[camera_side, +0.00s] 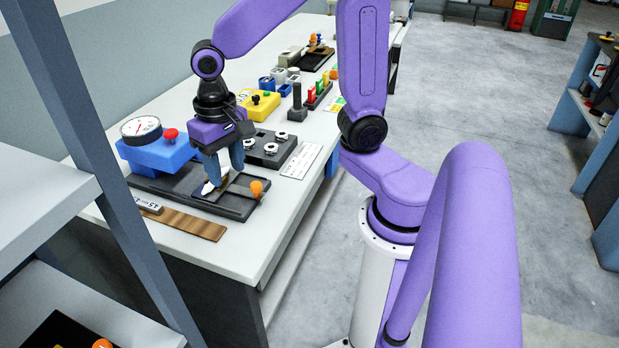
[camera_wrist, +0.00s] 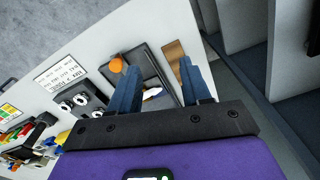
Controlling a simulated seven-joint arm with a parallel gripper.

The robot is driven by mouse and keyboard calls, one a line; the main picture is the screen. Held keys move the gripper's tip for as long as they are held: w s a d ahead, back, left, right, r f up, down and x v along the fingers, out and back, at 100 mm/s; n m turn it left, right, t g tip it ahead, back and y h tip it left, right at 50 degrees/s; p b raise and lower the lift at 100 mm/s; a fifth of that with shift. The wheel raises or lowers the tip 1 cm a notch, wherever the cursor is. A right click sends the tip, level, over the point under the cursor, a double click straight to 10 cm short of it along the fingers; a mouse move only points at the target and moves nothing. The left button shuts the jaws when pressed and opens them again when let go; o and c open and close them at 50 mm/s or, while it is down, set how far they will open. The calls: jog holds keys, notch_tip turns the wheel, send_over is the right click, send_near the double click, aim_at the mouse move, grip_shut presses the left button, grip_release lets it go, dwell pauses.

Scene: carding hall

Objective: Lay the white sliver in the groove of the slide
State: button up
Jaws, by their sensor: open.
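The white sliver (camera_side: 207,187) shows as a small white piece beside my fingertips, low over the slide. It also shows between the fingers in the wrist view (camera_wrist: 152,92). The dark slide (camera_side: 236,207) lies flat near the table's front end, with an orange knob (camera_side: 257,187) at its right end. The groove is too small and too covered to make out. My gripper (camera_side: 225,176) points down over the slide, its blue fingers apart on either side of the sliver in the wrist view (camera_wrist: 156,70). I cannot tell whether the sliver touches a finger.
A blue box with a dial (camera_side: 158,150) stands close behind the gripper. A dark block with round knobs (camera_side: 268,148) and a white printed card (camera_side: 301,160) lie to the right. A wooden strip (camera_side: 190,224) lies in front. The table's front right corner is clear.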

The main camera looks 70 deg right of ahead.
jog(key=s+d+n, duration=0.1)
jog(key=s+n, duration=1.4)
jog(key=s, duration=0.1)
jog(key=shift+d+n, duration=0.3)
jog(key=shift+n, duration=0.1)
